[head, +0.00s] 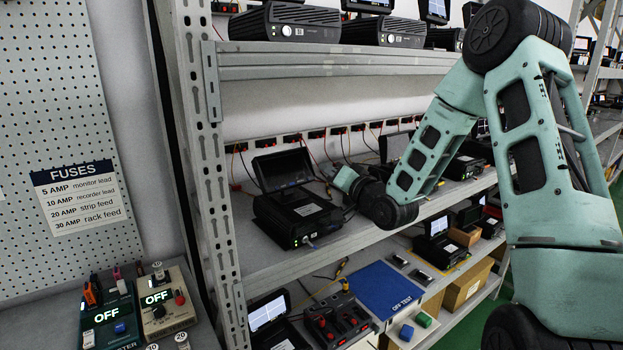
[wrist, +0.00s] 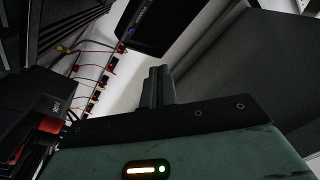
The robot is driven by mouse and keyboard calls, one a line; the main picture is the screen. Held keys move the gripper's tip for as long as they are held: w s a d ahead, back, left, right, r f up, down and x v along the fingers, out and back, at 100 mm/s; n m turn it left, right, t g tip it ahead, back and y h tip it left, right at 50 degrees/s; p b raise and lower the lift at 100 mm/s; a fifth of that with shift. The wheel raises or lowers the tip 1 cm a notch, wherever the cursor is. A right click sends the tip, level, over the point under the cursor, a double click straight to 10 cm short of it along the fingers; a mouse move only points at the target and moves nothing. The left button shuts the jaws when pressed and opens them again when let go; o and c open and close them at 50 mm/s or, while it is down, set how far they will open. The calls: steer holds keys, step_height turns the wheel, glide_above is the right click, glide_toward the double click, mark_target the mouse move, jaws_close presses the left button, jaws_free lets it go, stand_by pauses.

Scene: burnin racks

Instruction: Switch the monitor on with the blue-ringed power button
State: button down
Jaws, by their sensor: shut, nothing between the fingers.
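A small dark monitor (head: 283,168) stands tilted on a black recorder box (head: 298,217) on the middle shelf; its screen is unlit. In the wrist view a dark monitor (wrist: 162,24) hangs into the top of the picture, with a small blue mark near its left edge; I cannot tell if this is the ringed button. My gripper (head: 336,174) is just right of the monitor in the head view, partly hidden by its own wrist. In the wrist view the closed fingers (wrist: 158,72) point up toward the monitor's lower edge, apparently apart from it, with nothing between them.
Red and black wires run from a socket strip (head: 316,134) behind the monitor. The rack upright (head: 205,150) stands to the left. More boxes line the shelf to the right. Below are a blue OFF TEST mat (head: 385,289) and a red-knobbed box (head: 338,322).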

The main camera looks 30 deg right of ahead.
mark_target(308, 179)
steer(key=s+r+n+g+y+p, duration=0.1)
steer(key=n+y+p, duration=0.1)
steer(key=n+p, duration=0.1)
steer(key=s+r+n+g+y+p, duration=0.1)
steer(key=n+y+p, duration=0.1)
steer(key=n+p, duration=0.1)
steer(key=s+r+n+g+y+p, duration=0.1)
steer(key=n+y+p, duration=0.1)
steer(key=y+p, duration=0.1)
steer(key=shift+d+n+p, duration=0.2)
steer(key=shift+n+p, duration=0.2)
steer(key=shift+p, duration=0.35)
steer(key=w+f+b, duration=0.2)
steer(key=w+f, duration=0.1)
steer(key=w+f+b, duration=0.1)
steer(key=w+f, duration=0.1)
steer(key=shift+w+a+b, duration=0.25)
steer(key=shift+a+b, duration=0.05)
steer(key=shift+w+f+b, duration=0.3)
steer(key=shift+w+b, duration=0.05)
steer(key=shift+w, duration=0.3)
stand_by(1.1)
